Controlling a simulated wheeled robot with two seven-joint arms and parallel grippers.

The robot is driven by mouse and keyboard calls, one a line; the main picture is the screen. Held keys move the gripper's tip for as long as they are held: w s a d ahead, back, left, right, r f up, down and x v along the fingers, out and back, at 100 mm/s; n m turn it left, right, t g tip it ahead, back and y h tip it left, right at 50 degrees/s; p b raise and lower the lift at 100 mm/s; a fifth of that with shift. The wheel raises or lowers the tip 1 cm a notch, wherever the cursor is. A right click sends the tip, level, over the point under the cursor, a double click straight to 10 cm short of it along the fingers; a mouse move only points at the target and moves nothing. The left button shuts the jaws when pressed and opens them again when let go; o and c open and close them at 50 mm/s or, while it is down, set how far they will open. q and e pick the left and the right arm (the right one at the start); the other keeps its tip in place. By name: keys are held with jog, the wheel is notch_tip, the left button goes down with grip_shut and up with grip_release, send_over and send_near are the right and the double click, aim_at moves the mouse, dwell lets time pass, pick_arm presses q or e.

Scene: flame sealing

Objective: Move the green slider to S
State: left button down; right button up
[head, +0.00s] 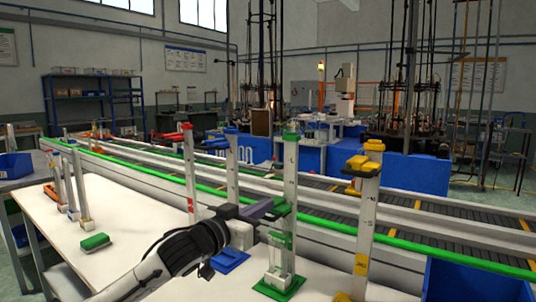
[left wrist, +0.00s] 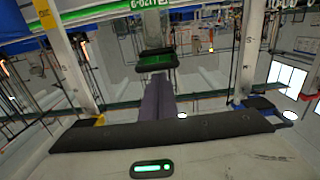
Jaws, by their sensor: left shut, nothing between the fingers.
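The green-marked post (head: 290,180) stands upright on a green base (head: 279,287) near the table's front, with a green cap on top. The green slider (head: 281,206) sits partway up this post. My left gripper (head: 268,210) is shut and empty, with its fingertips at the slider's left side; I cannot tell whether they touch. In the left wrist view the shut fingers (left wrist: 155,105) point at a dark and green block (left wrist: 156,60), apparently the slider. The S mark cannot be read clearly in the head view. My right gripper is not in view.
A yellow post (head: 368,205) stands close on the right. A blue post (head: 232,165) and a red post (head: 189,165) stand to the left. A loose green block (head: 95,242) lies on the white table (head: 130,215). A green-edged conveyor (head: 440,255) runs behind.

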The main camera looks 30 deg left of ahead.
pick_arm(q)
jog(key=shift+r, duration=0.3)
jog(key=s+b, duration=0.2)
jog(key=s, duration=0.8)
jog(key=shift+a, duration=0.35)
